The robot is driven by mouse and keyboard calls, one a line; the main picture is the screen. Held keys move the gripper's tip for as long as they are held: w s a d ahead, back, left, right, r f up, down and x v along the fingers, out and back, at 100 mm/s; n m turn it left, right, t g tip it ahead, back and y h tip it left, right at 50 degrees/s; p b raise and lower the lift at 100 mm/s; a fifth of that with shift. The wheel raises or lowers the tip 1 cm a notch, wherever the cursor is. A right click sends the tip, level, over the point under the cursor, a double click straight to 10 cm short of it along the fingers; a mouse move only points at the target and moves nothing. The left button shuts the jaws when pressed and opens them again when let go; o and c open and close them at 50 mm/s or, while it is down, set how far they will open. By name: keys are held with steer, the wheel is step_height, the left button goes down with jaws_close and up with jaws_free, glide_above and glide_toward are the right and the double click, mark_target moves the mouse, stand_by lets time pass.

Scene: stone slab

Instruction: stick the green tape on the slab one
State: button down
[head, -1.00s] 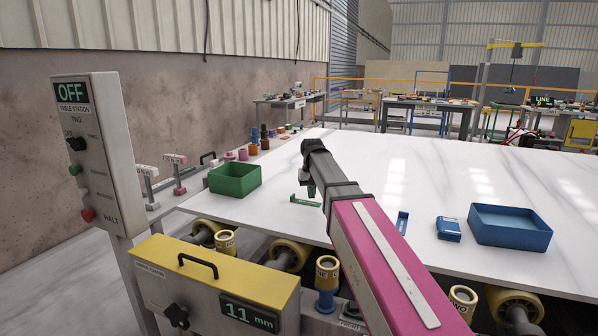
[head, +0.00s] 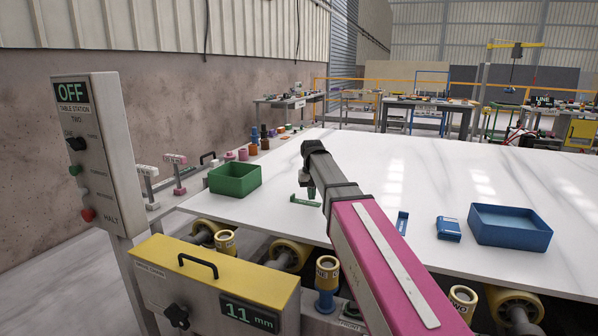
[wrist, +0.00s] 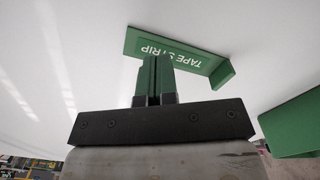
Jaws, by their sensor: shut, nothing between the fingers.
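The green tape strip (head: 305,201) lies on the white stone slab (head: 380,180), near its front left part. In the wrist view the tape strip (wrist: 195,55) shows its white lettering and a raised tab at its right end. My gripper (head: 311,194) is at the strip's right side in the head view. In the wrist view my gripper (wrist: 154,65) has its green fingers together, with the tips overlapping the strip's near edge in the picture. Nothing is between the fingers. I cannot tell whether the tips touch the strip.
A green tray (head: 235,180) stands left of the strip; it also shows in the wrist view (wrist: 292,128). A blue tray (head: 510,228), a blue box (head: 448,230) and a blue strip (head: 402,222) lie to the right. The slab's far middle is clear.

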mark_target(311, 203)
steer(key=shift+s+f, duration=0.1)
steer(key=shift+f, duration=0.95)
stand_by(1.4)
steer(key=shift+r, duration=0.15)
steer(key=shift+r, duration=3.45)
